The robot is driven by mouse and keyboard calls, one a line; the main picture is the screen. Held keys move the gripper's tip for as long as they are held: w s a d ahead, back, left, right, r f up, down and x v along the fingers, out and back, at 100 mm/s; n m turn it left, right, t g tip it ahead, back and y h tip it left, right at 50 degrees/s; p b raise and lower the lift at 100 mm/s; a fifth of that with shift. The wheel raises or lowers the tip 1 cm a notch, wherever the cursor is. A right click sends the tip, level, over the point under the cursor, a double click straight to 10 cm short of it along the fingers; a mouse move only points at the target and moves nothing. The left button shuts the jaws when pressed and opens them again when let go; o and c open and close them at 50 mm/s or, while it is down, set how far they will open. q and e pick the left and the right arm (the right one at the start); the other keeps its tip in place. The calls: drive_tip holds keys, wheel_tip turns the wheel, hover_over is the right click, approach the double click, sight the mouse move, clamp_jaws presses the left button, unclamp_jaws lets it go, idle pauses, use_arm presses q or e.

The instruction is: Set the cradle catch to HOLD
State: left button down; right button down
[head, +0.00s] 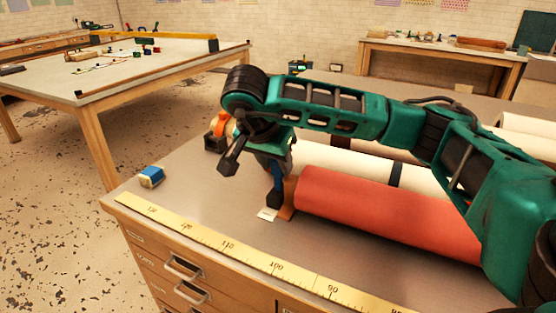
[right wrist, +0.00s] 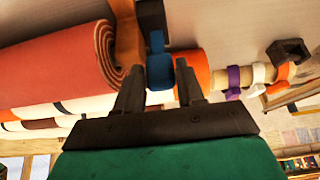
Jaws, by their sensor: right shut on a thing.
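A red roll (head: 385,208) lies on the bench in a cradle, whose orange-brown end piece (head: 288,198) stands at its left end. My right gripper (right wrist: 160,88) has its fingers on either side of a blue piece beside that end, which looks like the catch (right wrist: 157,58), and is shut on it. The head view shows the gripper from above at the roll's left end, with part of the blue piece (head: 277,173) below it. A small white label (head: 267,214) lies by the cradle end; its writing is too small to read. My left gripper is not in view.
Cream rolls (head: 335,165) lie behind the red one. An orange roll and dark holder (head: 218,130) stand behind my wrist. A blue block (head: 151,176) sits at the bench's left corner. A yellow ruler (head: 230,250) runs along the front edge; the bench left of the cradle is mostly clear.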

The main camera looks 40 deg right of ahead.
drive_tip(key=c, duration=0.8)
unclamp_jaws()
drive_tip(key=shift+o, duration=0.2)
drive_tip(key=p+v, duration=0.3)
drive_tip(key=v, duration=1)
drive_tip(key=shift+d, duration=0.1)
drive_tip(key=shift+c, duration=0.4)
